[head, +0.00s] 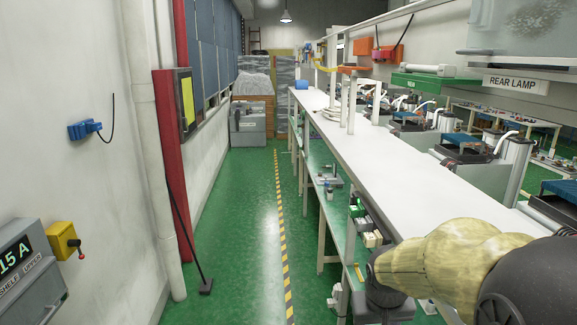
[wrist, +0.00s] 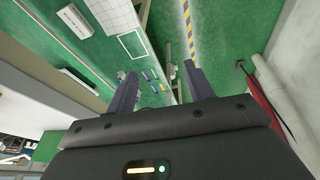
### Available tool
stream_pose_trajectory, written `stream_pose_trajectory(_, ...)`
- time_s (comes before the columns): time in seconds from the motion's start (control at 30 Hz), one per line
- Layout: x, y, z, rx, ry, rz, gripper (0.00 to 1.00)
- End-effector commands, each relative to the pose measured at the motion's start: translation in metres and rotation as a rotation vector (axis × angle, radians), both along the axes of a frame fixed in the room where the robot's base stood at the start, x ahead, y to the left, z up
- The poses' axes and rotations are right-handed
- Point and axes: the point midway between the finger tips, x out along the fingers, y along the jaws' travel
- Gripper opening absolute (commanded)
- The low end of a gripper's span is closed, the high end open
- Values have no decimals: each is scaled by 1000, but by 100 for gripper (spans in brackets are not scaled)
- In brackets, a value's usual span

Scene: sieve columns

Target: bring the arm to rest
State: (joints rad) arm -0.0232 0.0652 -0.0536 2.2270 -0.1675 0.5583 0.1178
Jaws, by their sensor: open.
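My gripper (wrist: 160,82) shows in the wrist view with its two dark fingers spread apart and nothing between them. Beyond the fingers are the green floor and part of a bench frame, all apart from the fingers. In the head view, my arm (head: 440,262) reaches in from the lower right, beside the near end of the long white bench (head: 375,165). I cannot make out the fingers in the head view.
A green aisle (head: 235,220) with a yellow-black floor stripe runs clear along the bench's left side. A red post (head: 172,150) and a grey box (head: 30,275) stand at the left wall. A grey cabinet (head: 247,125) stands at the far end.

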Motion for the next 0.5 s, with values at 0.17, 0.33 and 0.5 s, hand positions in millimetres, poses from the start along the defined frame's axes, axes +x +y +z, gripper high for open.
stream_pose_trajectory(0.17,-53,17,-58,61,41,19,53)
stream_pose_trajectory(0.33,-87,28,-86,92,60,28,53)
stream_pose_trajectory(0.5,-94,30,-90,97,63,30,53)
